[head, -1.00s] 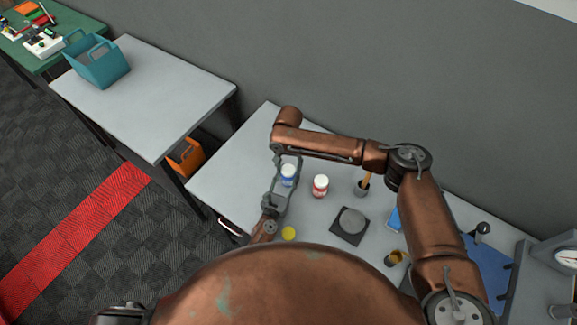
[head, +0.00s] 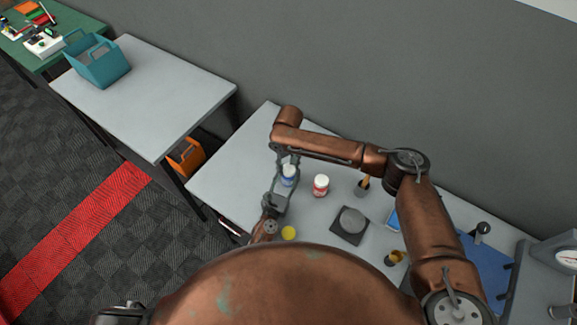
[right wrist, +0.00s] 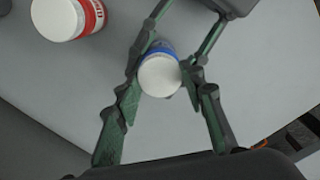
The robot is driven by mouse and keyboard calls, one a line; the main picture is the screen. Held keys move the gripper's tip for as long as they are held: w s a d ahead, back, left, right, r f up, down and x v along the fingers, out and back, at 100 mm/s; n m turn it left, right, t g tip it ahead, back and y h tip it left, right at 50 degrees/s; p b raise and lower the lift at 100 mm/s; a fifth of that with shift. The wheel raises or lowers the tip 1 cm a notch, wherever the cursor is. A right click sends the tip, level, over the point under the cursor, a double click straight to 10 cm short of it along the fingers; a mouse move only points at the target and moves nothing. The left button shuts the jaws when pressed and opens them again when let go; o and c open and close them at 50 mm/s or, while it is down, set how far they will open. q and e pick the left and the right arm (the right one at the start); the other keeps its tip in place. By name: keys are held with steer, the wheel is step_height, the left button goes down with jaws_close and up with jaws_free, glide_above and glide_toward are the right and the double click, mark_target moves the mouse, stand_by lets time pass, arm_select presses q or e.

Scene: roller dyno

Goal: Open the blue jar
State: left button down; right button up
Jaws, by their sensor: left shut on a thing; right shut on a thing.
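The blue jar (head: 288,174), with a white lid, stands on the grey table. It also shows in the right wrist view (right wrist: 160,73), seen from above with its white lid on and a blue rim behind it. My right gripper (head: 284,164) comes from above and is shut on the lid, a finger on each side. My left gripper (head: 277,191) comes in low from the near side and is shut on the jar's body. Its fingers are partly hidden in the head view; in the right wrist view part of it shows beyond the jar.
A red jar with a white lid (head: 321,185) stands close to the right of the blue jar. A dark square plate with a grey disc (head: 349,224), a yellow disc (head: 289,233) and a dark cup (head: 362,187) are nearby. The table's left part is clear.

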mark_target(289, 168)
steer(key=n, duration=1)
steer(key=shift+n, duration=0.4)
steer(key=shift+r, duration=0.2)
steer(key=shift+r, duration=0.9)
steer(key=shift+r, duration=0.1)
steer(key=shift+r, duration=1.95)
arm_select(q)
steer(key=c, duration=1.1)
jaws_free()
